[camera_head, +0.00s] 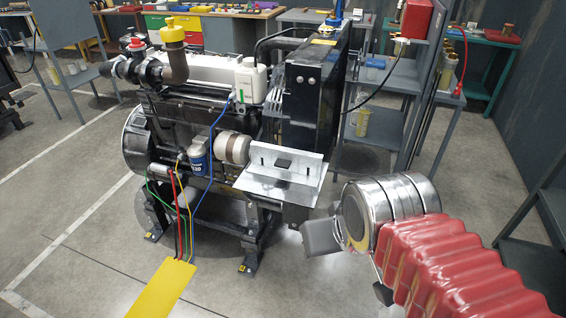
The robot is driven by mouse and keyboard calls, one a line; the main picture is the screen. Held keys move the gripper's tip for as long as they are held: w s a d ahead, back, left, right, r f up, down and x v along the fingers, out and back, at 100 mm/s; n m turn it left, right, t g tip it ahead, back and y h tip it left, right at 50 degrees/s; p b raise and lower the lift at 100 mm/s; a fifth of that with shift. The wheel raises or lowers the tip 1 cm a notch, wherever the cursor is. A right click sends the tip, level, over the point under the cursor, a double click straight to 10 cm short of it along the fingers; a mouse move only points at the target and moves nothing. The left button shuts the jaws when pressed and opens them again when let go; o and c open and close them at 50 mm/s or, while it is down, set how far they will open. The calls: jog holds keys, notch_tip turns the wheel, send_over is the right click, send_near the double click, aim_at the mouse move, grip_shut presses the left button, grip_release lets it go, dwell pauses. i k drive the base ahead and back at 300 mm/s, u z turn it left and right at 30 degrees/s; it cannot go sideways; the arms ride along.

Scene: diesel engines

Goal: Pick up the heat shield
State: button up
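The heat shield looks to be the bent silver metal plate (268,187) at the middle of the view. It has a flat lower part, an upright back part and a small dark slot. It sits on the lower right side of the engine, in front of the black radiator. My gripper (322,238) is to the right of and below the plate in the picture, apart from it. A grey block-like part of it shows, but the silver wrist hides much of the rest. I cannot tell how far apart the fingers are, and nothing held is visible.
The diesel engine (178,112) stands on a dark stand, with the black radiator (312,100) at its right end. Coloured cables run to a yellow panel (163,287) in front. Grey shelves (385,112) stand behind at right. Floor in front of the engine is mostly clear.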

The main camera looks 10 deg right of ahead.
aim_at(292, 165)
jog(key=u, duration=0.05)
jog(key=i, duration=0.95)
jog(key=u, duration=0.1)
jog(key=k, duration=0.95)
jog(key=u, duration=0.65)
jog(key=i, duration=0.5)
jog(key=z, duration=0.05)
